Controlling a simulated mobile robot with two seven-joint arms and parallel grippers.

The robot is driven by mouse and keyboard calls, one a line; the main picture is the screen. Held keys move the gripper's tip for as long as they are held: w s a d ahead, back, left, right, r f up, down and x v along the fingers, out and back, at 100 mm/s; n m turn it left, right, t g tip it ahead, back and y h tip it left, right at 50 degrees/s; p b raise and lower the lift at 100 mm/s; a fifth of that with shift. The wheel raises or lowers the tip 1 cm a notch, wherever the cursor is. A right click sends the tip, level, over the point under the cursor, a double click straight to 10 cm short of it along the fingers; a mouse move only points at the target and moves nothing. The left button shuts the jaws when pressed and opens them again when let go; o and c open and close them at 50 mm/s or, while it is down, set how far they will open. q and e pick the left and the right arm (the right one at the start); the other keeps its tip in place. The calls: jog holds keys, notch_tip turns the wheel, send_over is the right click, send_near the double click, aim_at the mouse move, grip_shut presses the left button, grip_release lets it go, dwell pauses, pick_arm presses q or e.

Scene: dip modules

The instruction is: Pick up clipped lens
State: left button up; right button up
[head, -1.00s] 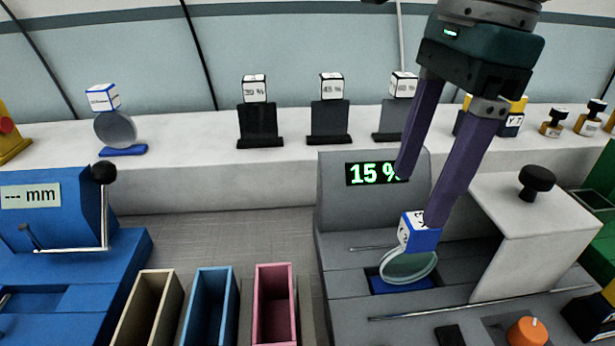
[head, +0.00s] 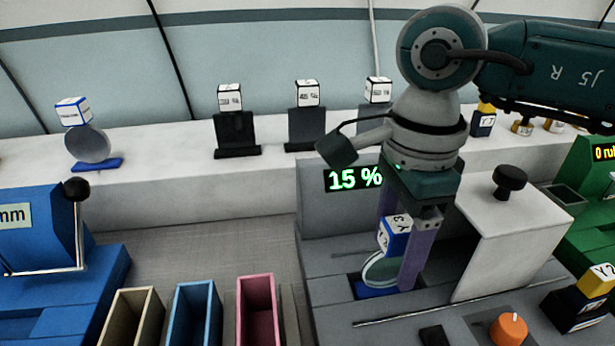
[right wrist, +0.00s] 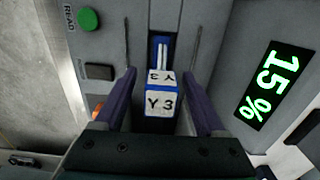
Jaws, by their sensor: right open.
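A round clear lens (head: 380,269) with a white-and-blue cube (head: 396,235) on top stands in the blue slot of a grey meter (head: 330,220) whose display reads 15 %. In the right wrist view the cube (right wrist: 162,102) is marked Y3 and the lens (right wrist: 161,52) shows edge-on beyond it. My right gripper (right wrist: 158,80) is open, pointing down, with one purple finger on each side of the cube and gaps between. In the head view the right gripper (head: 398,262) partly covers the lens's right side. My left gripper is out of view.
A similar lens (head: 88,144) on a blue foot stands on the white shelf (head: 180,175), beside several dark plates with cubes. A white block with a black knob (head: 510,182) stands close right of my gripper. Tan, blue and pink bins (head: 257,310) are at front left.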

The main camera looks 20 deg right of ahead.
grip_shut()
dwell(0.5)
